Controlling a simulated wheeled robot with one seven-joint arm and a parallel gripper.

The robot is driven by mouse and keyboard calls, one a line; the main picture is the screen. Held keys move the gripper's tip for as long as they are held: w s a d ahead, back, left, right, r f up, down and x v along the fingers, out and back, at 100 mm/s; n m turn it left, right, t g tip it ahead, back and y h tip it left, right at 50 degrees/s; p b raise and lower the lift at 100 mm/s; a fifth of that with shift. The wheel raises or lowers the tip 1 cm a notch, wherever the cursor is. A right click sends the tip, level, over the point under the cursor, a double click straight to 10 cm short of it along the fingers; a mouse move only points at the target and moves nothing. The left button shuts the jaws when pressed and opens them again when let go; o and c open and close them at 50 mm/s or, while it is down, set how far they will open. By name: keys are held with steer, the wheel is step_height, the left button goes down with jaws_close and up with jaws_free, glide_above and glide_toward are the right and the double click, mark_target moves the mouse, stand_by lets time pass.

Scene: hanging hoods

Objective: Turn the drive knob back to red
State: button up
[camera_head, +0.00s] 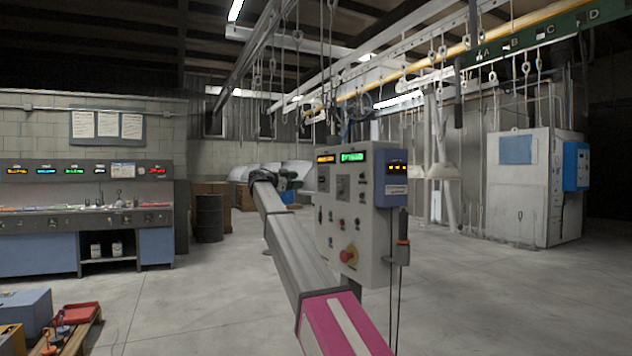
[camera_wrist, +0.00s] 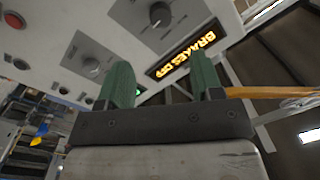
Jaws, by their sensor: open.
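A grey control panel (camera_head: 335,205) stands on a post right of centre, with small knobs and buttons, a red knob-like button low down and two lit displays. In the wrist view, the panel face shows one dark knob (camera_wrist: 159,14) at the top and another dark knob (camera_wrist: 92,66) at left. I cannot tell which is the drive knob. An amber display (camera_wrist: 182,53) reads "BRAKES OFF". My gripper (camera_wrist: 163,82) has two green fingers spread apart with nothing between them.
A blue box (camera_head: 391,176) is fixed on the panel's right side, with a hanging pendant (camera_head: 403,236) below. A workbench (camera_head: 80,222) stands at left and a dark barrel (camera_head: 209,218) behind. A grey cabinet (camera_head: 522,190) stands at right. Open floor lies between.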

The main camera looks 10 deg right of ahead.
mark_target(319, 179)
steer(key=x, duration=1)
steer(key=shift+w+d+r, duration=0.1)
steer(key=shift+d, duration=0.25)
steer(key=shift+c, duration=0.2)
steer(key=c, duration=0.9)
